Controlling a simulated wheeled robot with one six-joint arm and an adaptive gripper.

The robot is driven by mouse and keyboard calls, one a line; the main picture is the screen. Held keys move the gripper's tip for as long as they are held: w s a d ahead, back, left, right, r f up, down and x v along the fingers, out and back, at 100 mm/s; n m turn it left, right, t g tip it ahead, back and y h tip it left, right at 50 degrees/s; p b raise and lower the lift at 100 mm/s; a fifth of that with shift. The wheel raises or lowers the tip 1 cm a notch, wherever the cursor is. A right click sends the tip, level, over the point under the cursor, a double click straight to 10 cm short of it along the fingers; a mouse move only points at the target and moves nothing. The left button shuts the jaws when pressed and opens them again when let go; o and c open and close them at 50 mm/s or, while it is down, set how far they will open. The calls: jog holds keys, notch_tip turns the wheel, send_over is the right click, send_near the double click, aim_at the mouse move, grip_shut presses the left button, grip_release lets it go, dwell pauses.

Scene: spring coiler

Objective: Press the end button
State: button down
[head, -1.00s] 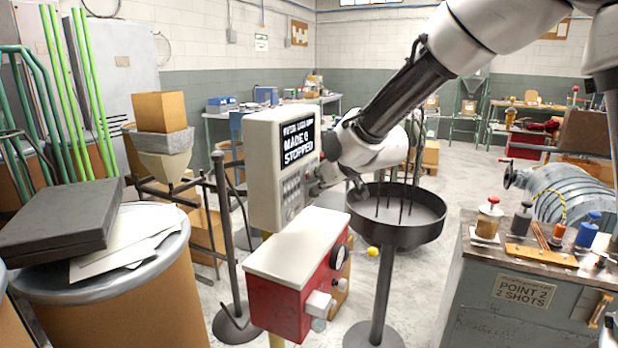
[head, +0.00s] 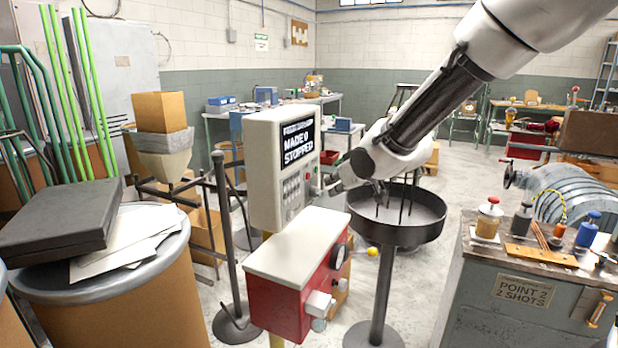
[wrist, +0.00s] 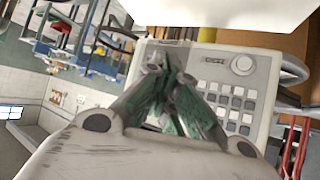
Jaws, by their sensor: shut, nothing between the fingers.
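The grey control box (head: 262,150) stands left of my gripper in the head view. Its screen (head: 298,148) reads "MADE 0" and "STOPPED", with rows of small keys (head: 292,197) below. In the wrist view the panel (wrist: 212,66) shows a round knob (wrist: 241,65), a small label and a grid of grey and pale keys (wrist: 232,102). I cannot read which key is the end button. My gripper (head: 325,190) is shut and empty, beside the panel's key side. In the wrist view its fingertips (wrist: 163,62) lie over the panel's left part and hide some keys; contact cannot be told.
A red box with a white top (head: 300,245) stands below the control box, with a yellow-tipped lever (head: 372,251). A round dark tray on a post (head: 398,230) is under my arm. A cluttered bench (head: 520,270) stands right, a drum (head: 110,290) left.

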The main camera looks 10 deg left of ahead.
jog(key=shift+s+d, duration=0.2)
jog(key=shift+d, duration=0.35)
jog(key=shift+s+d, duration=0.2)
jog(key=shift+d, duration=0.3)
jog(key=s+d+f+g+h, duration=0.2)
jog(key=s+d+f+h, duration=0.15)
jog(key=d+f, duration=0.2)
jog(key=s+d+r+m+g+h, duration=0.1)
jog(key=s+d+m+g+h, duration=0.15)
jog(key=s+d, duration=0.95)
jog(key=s+d+r+m, duration=0.2)
jog(key=s+d+r, duration=0.2)
jog(key=s+d, duration=0.3)
jog(key=s+d+r+m, duration=0.3)
jog(key=s+d, duration=0.3)
jog(key=d, duration=0.4)
jog(key=shift+s+d+r+h, duration=0.35)
jog(key=shift+s+r+h, duration=0.05)
jog(key=shift+r, duration=0.45)
jog(key=shift+f+m, duration=0.1)
jog(key=shift+m, duration=0.15)
